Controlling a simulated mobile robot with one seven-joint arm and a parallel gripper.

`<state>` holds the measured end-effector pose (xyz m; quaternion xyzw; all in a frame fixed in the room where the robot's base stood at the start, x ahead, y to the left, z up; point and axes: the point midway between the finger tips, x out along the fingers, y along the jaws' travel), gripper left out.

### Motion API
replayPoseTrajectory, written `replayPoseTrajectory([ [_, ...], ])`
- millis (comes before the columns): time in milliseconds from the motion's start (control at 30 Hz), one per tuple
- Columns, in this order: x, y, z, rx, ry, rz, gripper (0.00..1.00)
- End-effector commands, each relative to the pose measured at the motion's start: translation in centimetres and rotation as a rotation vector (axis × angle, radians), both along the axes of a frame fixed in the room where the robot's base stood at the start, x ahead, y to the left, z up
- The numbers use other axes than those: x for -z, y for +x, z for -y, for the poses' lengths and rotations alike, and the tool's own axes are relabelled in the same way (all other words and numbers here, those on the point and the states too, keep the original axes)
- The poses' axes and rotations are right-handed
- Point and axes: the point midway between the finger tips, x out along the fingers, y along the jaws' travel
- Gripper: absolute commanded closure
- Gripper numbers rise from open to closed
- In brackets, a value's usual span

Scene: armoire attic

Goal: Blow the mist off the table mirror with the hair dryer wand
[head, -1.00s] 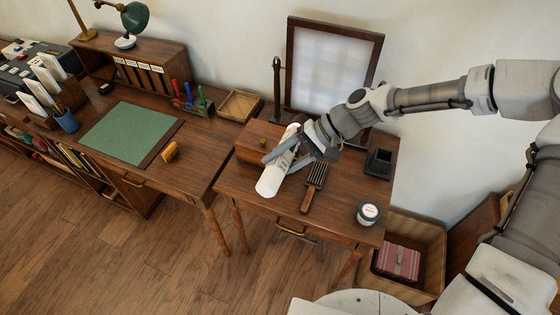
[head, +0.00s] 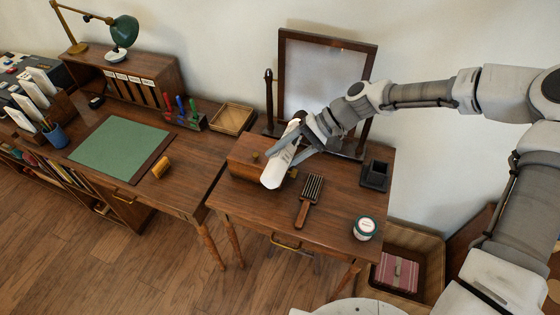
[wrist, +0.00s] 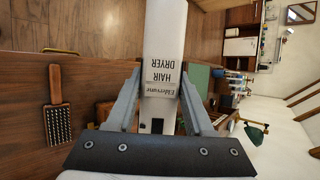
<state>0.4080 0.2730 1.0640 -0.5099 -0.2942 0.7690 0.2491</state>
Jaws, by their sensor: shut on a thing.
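The white hair dryer wand (head: 273,174) is held between the fingers of my gripper (head: 284,154), above the small wooden box on the right-hand table. The table mirror (head: 325,75) stands upright in a dark wooden frame at the back of the table. Its pane looks mostly plain grey, with a paler strip along the top.
A brush (head: 309,200), a round jar (head: 365,228) and a dark square holder (head: 375,174) lie on the table. The wooden box (head: 243,158) is under the wand. A desk with a green mat (head: 120,150) adjoins on the left. A crate (head: 418,246) stands right.

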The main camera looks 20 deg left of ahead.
Motion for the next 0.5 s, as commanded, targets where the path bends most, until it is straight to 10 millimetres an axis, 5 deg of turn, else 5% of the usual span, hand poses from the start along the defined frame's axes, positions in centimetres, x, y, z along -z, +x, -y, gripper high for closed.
replayPoseTrajectory([
  [500, -0.11, 0.13, 0.46, 0.001, 0.001, 0.001, 1.0],
])
